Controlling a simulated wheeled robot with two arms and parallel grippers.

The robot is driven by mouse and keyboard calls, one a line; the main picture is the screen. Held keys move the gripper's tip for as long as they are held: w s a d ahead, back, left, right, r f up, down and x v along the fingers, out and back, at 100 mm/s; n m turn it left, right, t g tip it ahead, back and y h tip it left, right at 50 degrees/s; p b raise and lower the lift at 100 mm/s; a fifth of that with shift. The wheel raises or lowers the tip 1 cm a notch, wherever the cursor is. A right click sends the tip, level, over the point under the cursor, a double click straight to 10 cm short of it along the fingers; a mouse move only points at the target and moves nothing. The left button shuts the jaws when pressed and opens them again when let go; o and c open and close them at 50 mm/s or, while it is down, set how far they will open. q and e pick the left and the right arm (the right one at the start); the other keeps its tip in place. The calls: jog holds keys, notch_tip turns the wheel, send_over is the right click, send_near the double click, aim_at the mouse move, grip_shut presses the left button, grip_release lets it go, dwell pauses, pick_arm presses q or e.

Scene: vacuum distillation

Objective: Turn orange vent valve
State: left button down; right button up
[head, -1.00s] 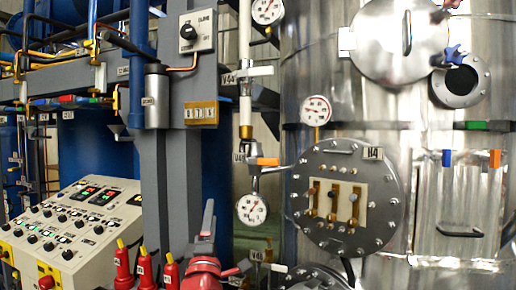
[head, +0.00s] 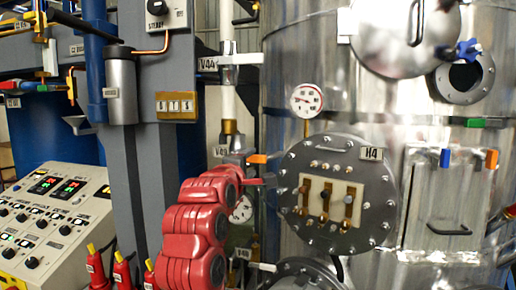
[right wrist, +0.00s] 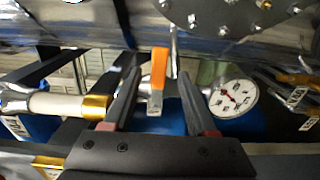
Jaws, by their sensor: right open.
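The orange vent valve handle (head: 257,159) sticks out left of the round H4 flange in the head view. In the right wrist view the orange handle (right wrist: 158,68) stands between the two dark fingers of my right gripper (right wrist: 159,76). The fingers are open, one on each side, with a visible gap to the handle. In the head view my red right arm (head: 196,225) reaches up to just below and left of the handle; its fingers are hard to make out there. My left gripper does not show.
The round H4 flange (head: 338,233) is close on the right. A dial gauge (right wrist: 233,98) sits right of the fingers, and a white pipe with a gold collar (right wrist: 94,107) lies left. A control panel (head: 75,232) and red-bodied valves (head: 122,272) stand at lower left.

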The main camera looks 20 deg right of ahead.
aim_at(255, 158)
jog(key=p+x, duration=0.2)
jog(key=x, duration=0.4)
jog(key=shift+w+d+r+p, duration=0.1)
jog(key=shift+d+r+p, duration=0.1)
jog(key=shift+d+p, duration=0.1)
jog(key=shift+w+d+f, duration=0.2)
jog(key=shift+w+d, duration=0.1)
jog(key=shift+w, duration=0.35)
grip_shut()
dwell(0.5)
